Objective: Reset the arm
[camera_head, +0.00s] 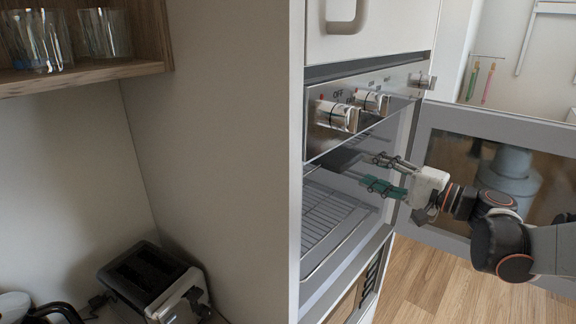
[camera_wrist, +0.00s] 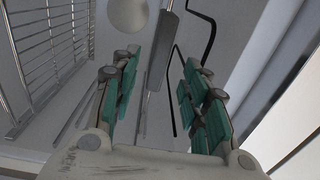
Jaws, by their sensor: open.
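My gripper (camera_head: 374,173) is at the mouth of a built-in oven in the head view, with its fingers pointing into the cavity. Its two fingers with green pads are apart and nothing is between them. The wrist view shows my gripper (camera_wrist: 160,85) from behind, also open and empty. The oven door (camera_head: 460,118) stands open to the right, behind my arm. My arm comes in from the right edge of the head view.
A wire rack (camera_head: 330,215) lies inside the oven; a rack (camera_wrist: 45,45) also shows at left in the wrist view. Knobs (camera_head: 338,116) stick out from the panel above the opening. A toaster (camera_head: 150,280) and glasses (camera_head: 105,35) are at left. Wooden floor is clear below.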

